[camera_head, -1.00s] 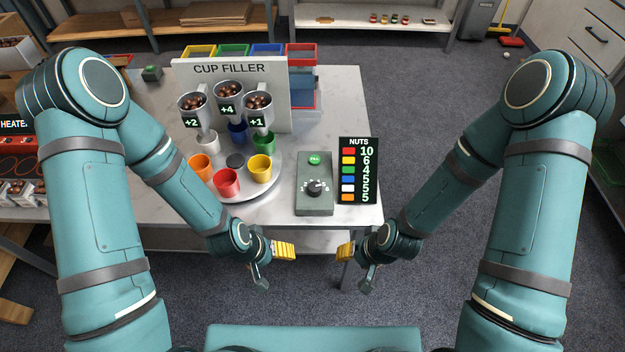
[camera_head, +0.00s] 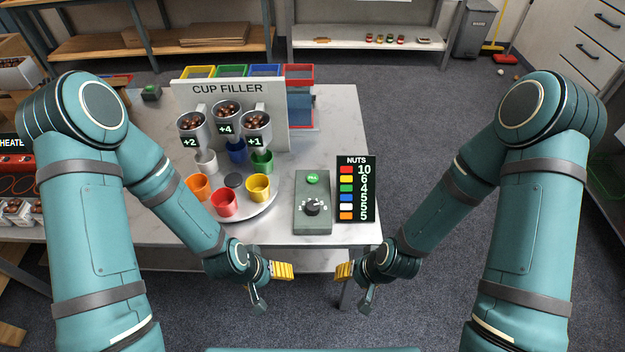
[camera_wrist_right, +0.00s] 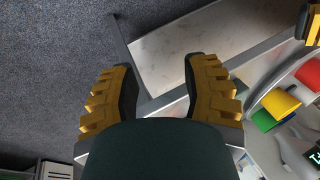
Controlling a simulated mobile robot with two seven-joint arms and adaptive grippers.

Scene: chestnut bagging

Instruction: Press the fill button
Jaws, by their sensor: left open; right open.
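The green fill button (camera_head: 313,179) sits at the top of a grey-green control box (camera_head: 313,226) on the table, above a black dial (camera_head: 312,207). My left gripper (camera_head: 282,271) is in front of the table's near edge, to the lower left of the box, open and empty. My right gripper (camera_head: 344,272) is also in front of the edge, to the lower right of the box. In the right wrist view its yellow fingers (camera_wrist_right: 160,95) are spread with nothing between them. Neither gripper touches the box or the button.
The cup filler panel (camera_head: 228,88) with nut hoppers stands behind a round tray (camera_head: 247,217) of coloured cups. A nuts sign (camera_head: 356,214) stands right of the control box. The table's front right (camera_head: 358,236) is clear.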

